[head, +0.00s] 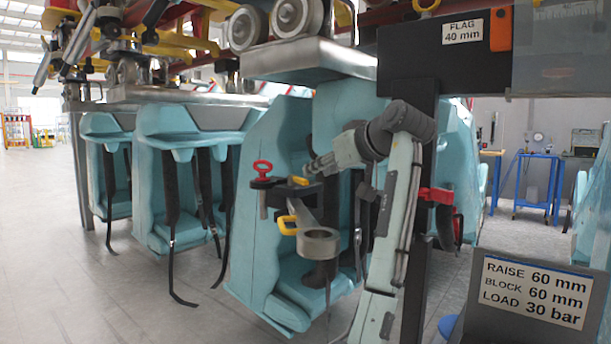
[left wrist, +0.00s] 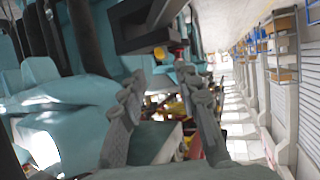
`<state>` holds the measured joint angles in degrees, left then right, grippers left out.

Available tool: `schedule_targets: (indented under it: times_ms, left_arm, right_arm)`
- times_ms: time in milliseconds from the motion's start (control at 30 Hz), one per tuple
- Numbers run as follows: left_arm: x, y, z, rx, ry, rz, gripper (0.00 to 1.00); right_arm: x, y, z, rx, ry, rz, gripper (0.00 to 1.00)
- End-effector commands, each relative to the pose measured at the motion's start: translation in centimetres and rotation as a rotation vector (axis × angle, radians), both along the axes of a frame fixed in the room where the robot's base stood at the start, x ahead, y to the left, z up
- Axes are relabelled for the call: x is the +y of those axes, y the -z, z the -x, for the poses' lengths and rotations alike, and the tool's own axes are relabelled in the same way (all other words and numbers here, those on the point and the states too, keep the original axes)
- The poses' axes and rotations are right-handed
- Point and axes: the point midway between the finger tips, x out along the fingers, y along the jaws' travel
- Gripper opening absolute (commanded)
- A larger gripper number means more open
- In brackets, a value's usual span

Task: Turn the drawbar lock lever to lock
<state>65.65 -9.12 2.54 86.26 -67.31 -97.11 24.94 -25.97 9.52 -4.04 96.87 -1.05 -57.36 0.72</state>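A dark drawbar bracket (head: 290,190) with a grey ring end (head: 318,242) hangs in front of a teal seat. A red handle (head: 262,167) stands on its left end. A small yellow piece (head: 299,181) lies on top, and a yellow loop handle (head: 287,225) sits below. I cannot tell for sure which is the lock lever. My left gripper (head: 314,166) is just right of the bracket's top, seen small. In the left wrist view my left gripper (left wrist: 163,85) has its fingers apart, with a dark block (left wrist: 150,28) and a red piece (left wrist: 179,53) beyond. My right gripper is not seen.
Teal seats (head: 180,185) with hanging black straps stand behind and left. A dark post with a red clamp (head: 437,195) is right of my arm. A sign box (head: 535,290) stands front right. Open floor (head: 60,270) lies at left.

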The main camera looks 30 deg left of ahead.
Motion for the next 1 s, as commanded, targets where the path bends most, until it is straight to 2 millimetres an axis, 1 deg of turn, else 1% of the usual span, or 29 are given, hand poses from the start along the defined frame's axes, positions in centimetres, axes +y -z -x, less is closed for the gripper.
schedule_targets:
  times_ms: [33,100,333,500,733,900,1000]
  left_arm:
    - [0.9,0.3,-0.3,0.002,-0.003,-0.001,0.32]
    - [1.9,0.8,-0.7,0.003,-0.004,0.0,0.32]
    - [4.6,2.0,-2.0,0.002,-0.003,-0.001,0.32]
    - [5.3,2.4,-2.4,0.0,-0.002,-0.001,0.32]
    - [5.4,2.4,-2.4,0.0,-0.002,-0.001,0.32]
    - [5.3,2.4,-2.4,0.0,-0.002,-0.001,0.11]
    - [5.3,2.4,-2.4,0.0,-0.002,-0.001,0.0]
  right_arm:
    - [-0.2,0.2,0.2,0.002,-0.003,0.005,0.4]
    - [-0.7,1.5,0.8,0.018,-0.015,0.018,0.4]
    - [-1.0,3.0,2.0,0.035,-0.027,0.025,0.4]
    - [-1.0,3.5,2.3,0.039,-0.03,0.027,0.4]
    - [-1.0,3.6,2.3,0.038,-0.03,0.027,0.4]
    - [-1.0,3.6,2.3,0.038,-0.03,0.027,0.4]
    - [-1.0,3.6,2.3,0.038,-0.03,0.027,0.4]
